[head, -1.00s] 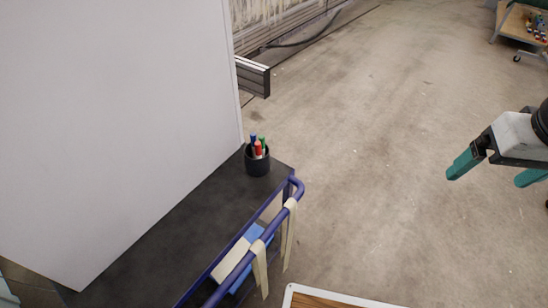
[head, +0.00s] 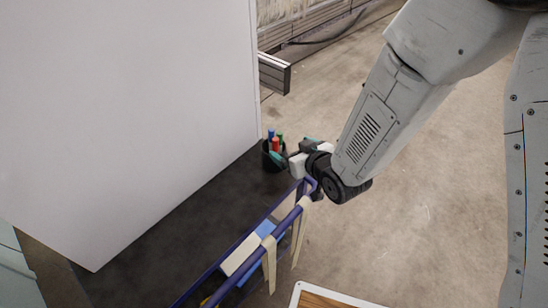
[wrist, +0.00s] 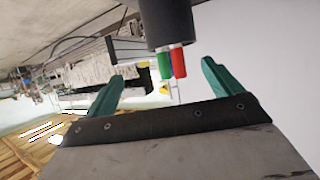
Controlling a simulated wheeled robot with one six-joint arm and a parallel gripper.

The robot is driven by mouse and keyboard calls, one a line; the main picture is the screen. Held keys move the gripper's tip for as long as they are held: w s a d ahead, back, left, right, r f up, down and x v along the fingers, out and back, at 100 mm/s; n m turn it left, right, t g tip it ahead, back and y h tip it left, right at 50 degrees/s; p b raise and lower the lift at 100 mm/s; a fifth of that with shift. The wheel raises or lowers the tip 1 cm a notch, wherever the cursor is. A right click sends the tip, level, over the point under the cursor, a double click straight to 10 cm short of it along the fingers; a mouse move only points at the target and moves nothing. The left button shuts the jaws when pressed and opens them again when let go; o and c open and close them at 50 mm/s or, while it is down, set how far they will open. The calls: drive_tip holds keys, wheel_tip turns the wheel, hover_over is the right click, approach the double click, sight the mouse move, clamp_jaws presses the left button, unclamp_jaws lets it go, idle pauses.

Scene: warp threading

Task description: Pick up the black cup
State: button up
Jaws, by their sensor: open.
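The black cup (head: 272,167) stands upright at the far end of a dark cart top (head: 190,205), holding blue, red and green markers (head: 276,144). My gripper (head: 291,151) is at the cup's right side, with one teal finger overlapping the cup in the head view. In the wrist view, the cup (wrist: 166,22) appears upside down at the top, with a green and a red marker showing. It lies between the lines of the two spread teal fingers of my gripper (wrist: 161,70), a little beyond their tips. The gripper is open and empty. My arm hides part of the area right of the cup.
A large white panel (head: 120,110) stands close along the cart's left side. A purple rail (head: 285,222) with cream straps runs along the cart's right edge, just below my wrist. A blue and white item (head: 245,250) lies beside it. Bare floor (head: 400,240) is to the right.

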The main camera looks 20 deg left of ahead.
sight(274, 148)
drive_tip(key=shift+y, duration=0.4)
drive_tip(key=w+a+f, duration=0.1)
drive_tip(key=a, duration=0.1)
drive_tip(key=w+a+f, duration=0.1)
drive_tip(key=a+f, duration=0.1)
drive_tip(key=w+a+f, duration=0.1)
drive_tip(key=a+f, duration=0.1)
drive_tip(key=shift+w+a, duration=0.1)
drive_tip(key=shift+a, duration=0.25)
drive_tip(key=c, duration=1.1)
